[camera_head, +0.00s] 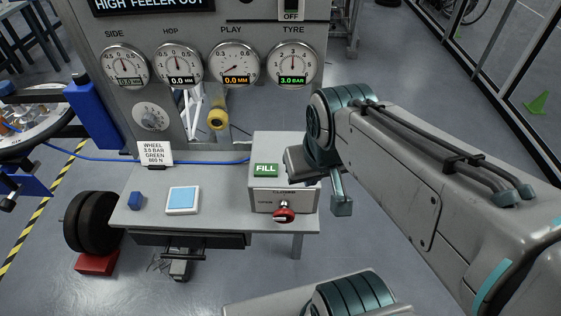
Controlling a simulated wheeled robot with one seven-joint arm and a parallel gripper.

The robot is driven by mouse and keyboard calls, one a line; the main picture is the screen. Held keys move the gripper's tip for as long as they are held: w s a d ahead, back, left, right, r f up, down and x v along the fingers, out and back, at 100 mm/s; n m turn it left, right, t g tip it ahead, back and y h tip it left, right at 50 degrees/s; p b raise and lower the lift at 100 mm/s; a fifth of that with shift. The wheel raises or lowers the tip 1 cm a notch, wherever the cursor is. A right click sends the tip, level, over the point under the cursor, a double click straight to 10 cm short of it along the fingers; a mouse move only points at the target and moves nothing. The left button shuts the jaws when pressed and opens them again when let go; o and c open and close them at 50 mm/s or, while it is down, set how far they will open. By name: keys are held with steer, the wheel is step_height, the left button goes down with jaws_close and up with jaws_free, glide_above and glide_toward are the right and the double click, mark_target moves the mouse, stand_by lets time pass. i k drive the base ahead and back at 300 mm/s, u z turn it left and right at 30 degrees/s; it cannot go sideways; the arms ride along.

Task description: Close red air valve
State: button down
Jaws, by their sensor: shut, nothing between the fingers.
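The red air valve (284,214) is a small red knob low on the front of a grey box (262,195) with a green FILL label. The box stands on the right part of the grey bench. Small lettering around the valve is too small to read surely. My gripper (342,205) is just right of the box, above and to the right of the valve, and apart from the valve. Its fingers are shut and empty, pointing down. My wrist hides part of the box's upper right.
The bench (225,220) also holds a blue-and-white pad (183,200), a small blue block (135,200) and a WHEEL sign (155,153). A gauge panel (215,30) rises behind. A blue hose (205,161) runs to the box. Floor right of the bench is clear.

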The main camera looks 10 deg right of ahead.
mark_target(284, 216)
steer(key=u, duration=1.45)
steer(key=k, duration=0.8)
steer(key=z, duration=1.3)
